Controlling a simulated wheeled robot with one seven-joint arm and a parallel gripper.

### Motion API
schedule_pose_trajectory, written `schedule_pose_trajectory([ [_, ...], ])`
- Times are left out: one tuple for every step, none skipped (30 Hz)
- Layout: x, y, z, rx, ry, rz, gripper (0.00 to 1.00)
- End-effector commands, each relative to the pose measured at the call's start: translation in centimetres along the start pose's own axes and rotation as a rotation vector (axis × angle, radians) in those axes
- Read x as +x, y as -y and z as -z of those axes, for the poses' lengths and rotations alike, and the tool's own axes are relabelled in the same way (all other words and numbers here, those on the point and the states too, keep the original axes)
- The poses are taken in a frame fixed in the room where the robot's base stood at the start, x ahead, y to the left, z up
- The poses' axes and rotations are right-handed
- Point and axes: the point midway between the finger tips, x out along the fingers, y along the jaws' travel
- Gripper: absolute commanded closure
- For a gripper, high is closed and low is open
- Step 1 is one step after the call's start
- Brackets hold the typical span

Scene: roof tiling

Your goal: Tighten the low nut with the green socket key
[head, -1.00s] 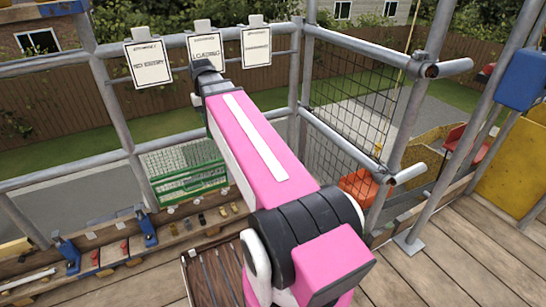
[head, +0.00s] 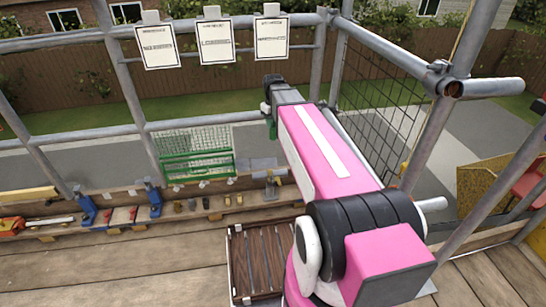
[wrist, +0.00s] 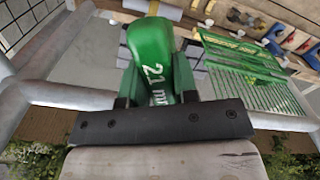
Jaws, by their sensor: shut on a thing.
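My gripper (wrist: 157,100) is shut on the green socket key (wrist: 150,45), whose handle reads "21 mm" in the wrist view. In the head view a bit of green, probably the same key (head: 272,128), hangs below the dark end of my arm. The key's socket end is not clear in either view. An upper scaffold coupler (head: 441,80) shows at the corner post on the right. I cannot make out the low nut; my pink arm covers part of the lower rail there.
Blue clamps (head: 154,198) and small parts stand along the low ledge. A brown slatted pallet (head: 262,262) lies on the plank deck (head: 130,270). Three signs (head: 216,42) hang from the upper rail.

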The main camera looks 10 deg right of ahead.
Motion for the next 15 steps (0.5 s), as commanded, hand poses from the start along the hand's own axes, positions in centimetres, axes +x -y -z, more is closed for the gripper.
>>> schedule_pose_trajectory([
  [1.9,-0.4,0.8,-0.043,0.003,0.002,1.0],
  [2.9,-0.5,1.1,-0.072,0.004,0.002,1.0],
  [4.3,-0.7,1.5,-0.111,0.003,0.002,1.0],
  [5.4,-0.8,1.7,-0.139,0.004,0.002,1.0],
  [6.4,-0.9,2.0,-0.168,0.003,0.002,1.0],
  [7.8,-1.1,2.3,-0.207,0.003,0.002,1.0],
  [8.9,-1.2,2.5,-0.236,0.003,0.002,1.0],
  [10.0,-1.3,2.7,-0.265,0.003,0.002,1.0],
  [11.5,-1.4,3.0,-0.304,0.003,0.002,1.0],
  [12.6,-1.4,3.1,-0.332,0.003,0.002,1.0],
  [13.6,-1.5,3.2,-0.359,0.003,0.002,1.0],
  [15.0,-1.6,3.4,-0.396,0.003,0.002,1.0],
  [15.9,-1.6,3.5,-0.421,0.002,0.002,1.0],
  [16.9,-1.7,3.6,-0.445,0.002,0.001,1.0],
  [18.0,-1.7,3.6,-0.476,0.002,0.001,1.0],
])
